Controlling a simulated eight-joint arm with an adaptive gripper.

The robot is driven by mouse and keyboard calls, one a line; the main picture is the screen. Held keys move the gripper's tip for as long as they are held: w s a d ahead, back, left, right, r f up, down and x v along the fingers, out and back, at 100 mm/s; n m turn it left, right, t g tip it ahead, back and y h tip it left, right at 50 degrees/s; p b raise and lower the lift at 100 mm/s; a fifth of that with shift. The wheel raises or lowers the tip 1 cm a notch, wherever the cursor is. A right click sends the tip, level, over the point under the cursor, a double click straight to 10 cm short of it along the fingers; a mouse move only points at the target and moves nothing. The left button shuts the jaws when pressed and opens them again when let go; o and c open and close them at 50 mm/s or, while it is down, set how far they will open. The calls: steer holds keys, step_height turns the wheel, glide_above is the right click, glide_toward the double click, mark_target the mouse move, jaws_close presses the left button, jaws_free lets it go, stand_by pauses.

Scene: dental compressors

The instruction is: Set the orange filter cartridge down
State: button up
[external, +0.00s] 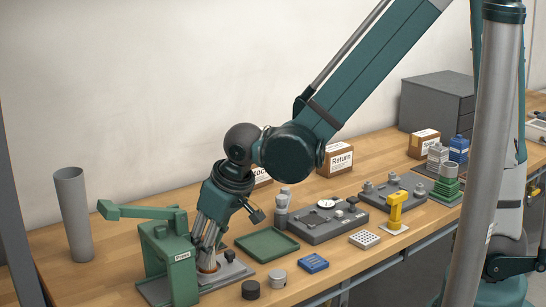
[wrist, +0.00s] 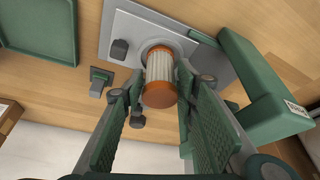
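The orange filter cartridge (wrist: 160,74) has a pale pleated body and orange end caps. In the wrist view it stands in a round seat on a grey plate (wrist: 128,27) beside the green press (wrist: 262,85). My gripper (wrist: 160,84) has its two fingers on either side of the cartridge's near end, with narrow gaps visible, so it looks open. In the external view my gripper (external: 208,250) points down at the plate beside the press (external: 170,262). Only a small orange part of the cartridge (external: 208,267) shows there, mostly hidden by the fingers.
A green tray (external: 267,257) lies right of the plate. A dark cylinder (external: 250,290), a grey cylinder (external: 277,279) and a blue block (external: 313,263) stand in front. A tall grey tube (external: 73,215) is behind the press.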

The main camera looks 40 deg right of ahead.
steer(key=shift+r, duration=0.15)
steer(key=p+v, duration=0.2)
steer(key=v, duration=1)
steer(key=shift+p, duration=0.4)
stand_by(0.8)
steer(key=s+d+r+m+t, duration=0.1)
steer(key=s+d+r, duration=0.1)
steer(key=d, duration=0.8)
steer(key=s+d+r+m+t+h, duration=0.1)
steer(key=s+d+r+m, duration=0.1)
steer(key=d, duration=0.8)
steer(key=s+d+r+m+t, duration=0.1)
steer(key=s+d+r, duration=0.3)
steer(key=d, duration=0.7)
steer(key=shift+r+h, duration=0.4)
steer(key=shift+r, duration=0.2)
steer(key=shift+d, duration=0.1)
